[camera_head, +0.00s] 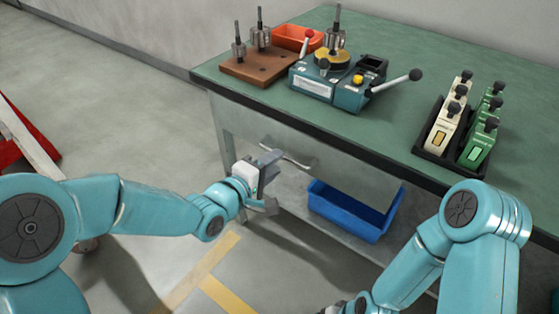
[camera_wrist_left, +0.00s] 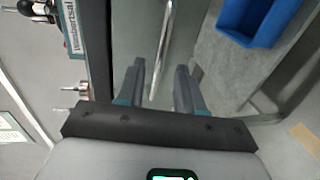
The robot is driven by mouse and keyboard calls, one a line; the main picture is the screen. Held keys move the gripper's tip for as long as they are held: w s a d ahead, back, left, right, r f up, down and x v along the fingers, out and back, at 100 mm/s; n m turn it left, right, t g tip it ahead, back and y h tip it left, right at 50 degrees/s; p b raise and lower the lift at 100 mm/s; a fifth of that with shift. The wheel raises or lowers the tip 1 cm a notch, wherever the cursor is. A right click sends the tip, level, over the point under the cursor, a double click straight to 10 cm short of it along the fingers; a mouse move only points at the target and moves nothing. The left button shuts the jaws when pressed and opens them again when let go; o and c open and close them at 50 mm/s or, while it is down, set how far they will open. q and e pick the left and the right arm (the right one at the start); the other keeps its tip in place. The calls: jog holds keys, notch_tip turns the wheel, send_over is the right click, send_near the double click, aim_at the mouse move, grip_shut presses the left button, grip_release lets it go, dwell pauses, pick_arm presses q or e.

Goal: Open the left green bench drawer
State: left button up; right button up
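The green-topped bench (camera_head: 450,75) has a grey-green drawer front (camera_head: 340,170) below its top edge, and it looks flush with the bench. A metal bar handle (camera_head: 288,155) is on this front; it also shows in the left wrist view (camera_wrist_left: 163,45). My left gripper (camera_head: 268,182) is at the left end of the handle, in front of the drawer. In the left wrist view its two fingers (camera_wrist_left: 160,90) are apart, with the handle's near end in line with the gap between them. Contact cannot be told. My right gripper (camera_head: 345,307) is mostly cut off at the bottom edge.
A blue bin (camera_head: 350,215) stands on the lower shelf under the drawer. On the bench are a wooden block with armatures (camera_head: 258,68), an orange tray (camera_head: 292,37), a winding machine (camera_head: 330,90) and a black rack (camera_head: 435,155). Floor in front is clear.

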pick_arm(q)
jog(key=shift+x, duration=1.65)
pick_arm(e)
jog(key=shift+f, duration=0.25)
pick_arm(q)
grip_shut()
jog(key=shift+s+a, duration=0.1)
jog(key=shift+s, duration=0.05)
pick_arm(e)
jog(key=shift+s, duration=0.1)
